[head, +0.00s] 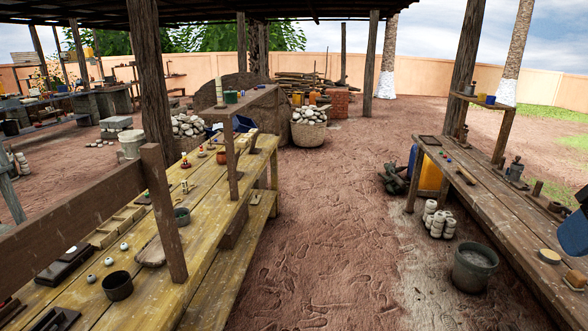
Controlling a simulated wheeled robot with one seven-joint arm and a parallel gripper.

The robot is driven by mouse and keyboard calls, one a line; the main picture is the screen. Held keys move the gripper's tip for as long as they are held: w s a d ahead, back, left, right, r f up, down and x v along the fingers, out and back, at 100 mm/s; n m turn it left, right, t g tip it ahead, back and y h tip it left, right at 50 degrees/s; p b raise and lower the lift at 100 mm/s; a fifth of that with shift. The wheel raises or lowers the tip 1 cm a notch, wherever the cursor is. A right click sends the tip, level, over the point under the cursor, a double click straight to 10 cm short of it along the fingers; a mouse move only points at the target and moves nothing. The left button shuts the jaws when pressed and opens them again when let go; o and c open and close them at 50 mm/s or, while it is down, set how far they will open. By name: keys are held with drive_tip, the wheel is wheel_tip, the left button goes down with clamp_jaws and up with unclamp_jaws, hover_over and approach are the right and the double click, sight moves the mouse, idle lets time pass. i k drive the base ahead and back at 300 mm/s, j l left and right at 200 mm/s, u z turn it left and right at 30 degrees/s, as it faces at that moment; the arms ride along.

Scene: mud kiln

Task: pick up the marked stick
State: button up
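I cannot pick out a stick with a clear mark in the head view. A short brown stick-like piece (466,176) lies on the right bench, too small to show any marking. A thin pale stick-like piece (254,139) shows at the far end of the left bench. A stack of long wood pieces (300,79) lies at the back, beyond the stone baskets.
The left bench (215,250) holds bowls, moulds and small pieces, with wooden posts in front. The right bench (500,215) holds jars and blocks. A grey bucket (474,268) and stacked white pots (437,220) stand beside it. A bare dirt aisle (325,220) runs between the benches.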

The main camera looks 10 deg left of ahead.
sight(219, 105)
drive_tip(key=i+u, duration=0.35)
drive_tip(key=i, duration=0.55)
drive_tip(key=i+l+u, duration=0.15)
drive_tip(key=i+u, duration=0.2)
drive_tip(key=i, duration=0.6)
